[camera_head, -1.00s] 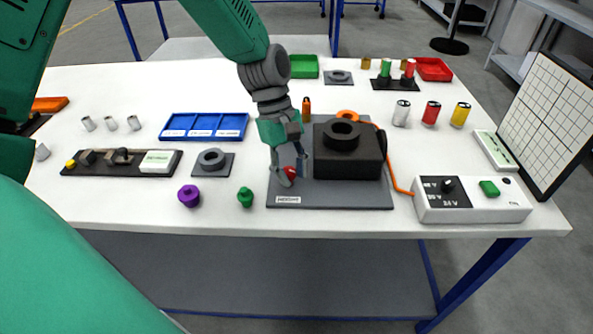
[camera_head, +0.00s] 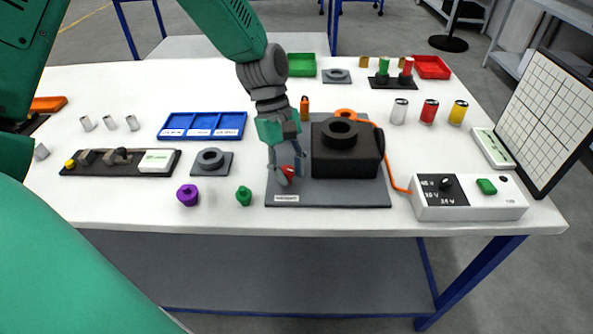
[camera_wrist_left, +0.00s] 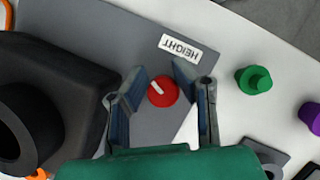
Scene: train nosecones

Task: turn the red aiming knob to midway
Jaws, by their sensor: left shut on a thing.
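The red aiming knob (camera_wrist_left: 163,91) sits on the grey base plate (camera_wrist_left: 95,20), near a white label reading HEIGHT (camera_wrist_left: 180,47). A white pointer line on the knob's top runs slanted in the left wrist view. My left gripper (camera_wrist_left: 160,84) has one finger on each side of the knob and is shut on it; the fingertips point down at the plate. In the head view my left gripper (camera_head: 287,174) reaches down to the plate's left part, and the knob (camera_head: 288,170) is partly hidden by the fingers. My right gripper is not in view.
A black block with a ring on top (camera_head: 345,160) stands close right of the gripper. A green knob (camera_head: 244,196) and a purple knob (camera_head: 188,195) stand left of the plate. A white control box (camera_head: 465,200) is at the right, joined by an orange cable.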

